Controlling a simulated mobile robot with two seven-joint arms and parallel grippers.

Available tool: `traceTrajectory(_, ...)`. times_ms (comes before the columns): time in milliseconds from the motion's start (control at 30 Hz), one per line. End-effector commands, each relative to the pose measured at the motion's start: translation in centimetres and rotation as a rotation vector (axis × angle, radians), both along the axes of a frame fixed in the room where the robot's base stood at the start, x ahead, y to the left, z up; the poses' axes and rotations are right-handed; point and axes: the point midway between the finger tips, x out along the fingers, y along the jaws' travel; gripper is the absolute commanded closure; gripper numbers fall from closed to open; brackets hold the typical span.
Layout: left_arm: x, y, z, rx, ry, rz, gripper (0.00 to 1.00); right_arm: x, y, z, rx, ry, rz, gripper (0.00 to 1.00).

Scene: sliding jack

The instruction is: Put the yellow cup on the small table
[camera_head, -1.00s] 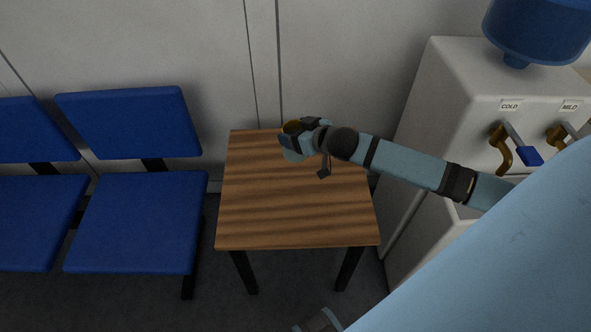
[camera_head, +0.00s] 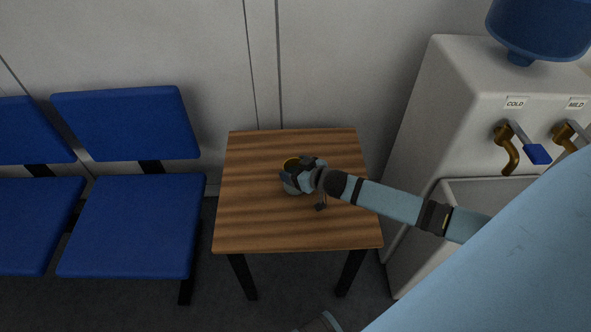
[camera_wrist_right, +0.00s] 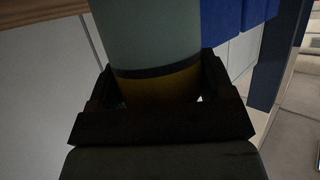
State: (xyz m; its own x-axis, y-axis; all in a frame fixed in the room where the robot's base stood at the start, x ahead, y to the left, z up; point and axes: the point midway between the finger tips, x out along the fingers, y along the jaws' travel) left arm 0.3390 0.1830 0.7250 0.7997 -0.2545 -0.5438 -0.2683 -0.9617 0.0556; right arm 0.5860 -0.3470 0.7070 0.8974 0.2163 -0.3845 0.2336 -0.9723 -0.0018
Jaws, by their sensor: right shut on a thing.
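The small table (camera_head: 240,220) has a striped brown wooden top and dark legs, in the middle of the head view. My right gripper (camera_head: 298,174) is above or at the middle of its top, shut around the cup (camera_head: 291,162). The cup shows a yellow part at the top and a pale grey-green lower part. In the right wrist view the cup (camera_wrist_right: 158,85) sits between the fingers of my right gripper (camera_wrist_right: 160,95), with a dark band between its yellow and pale parts. I cannot tell whether its base touches the table. My left gripper is not in view.
Blue chairs (camera_head: 130,225) stand left of the table. A white water dispenser (camera_head: 455,100) with cold and mild taps stands close on the right. A pale wall (camera_head: 330,60) is behind. The table top around the cup is clear.

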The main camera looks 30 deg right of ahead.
Motion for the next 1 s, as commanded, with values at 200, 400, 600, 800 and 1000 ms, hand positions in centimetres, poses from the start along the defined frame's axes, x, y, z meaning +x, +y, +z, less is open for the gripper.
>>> traceTrajectory(200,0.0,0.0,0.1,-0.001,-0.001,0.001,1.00,0.1,0.0,0.0,0.000,-0.001,0.000,0.60)
traceTrajectory(400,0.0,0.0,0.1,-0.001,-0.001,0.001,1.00,0.0,0.0,-0.2,-0.001,0.000,-0.001,0.00)
traceTrajectory(600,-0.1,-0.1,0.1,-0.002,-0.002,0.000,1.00,0.0,0.0,-0.1,-0.001,0.000,-0.001,0.00)
traceTrajectory(800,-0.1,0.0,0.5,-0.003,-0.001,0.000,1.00,-1.4,-0.4,0.7,-0.001,0.001,-0.001,0.00)
traceTrajectory(1000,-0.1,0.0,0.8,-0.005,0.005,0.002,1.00,-5.0,-1.2,2.3,-0.001,0.002,0.000,0.00)
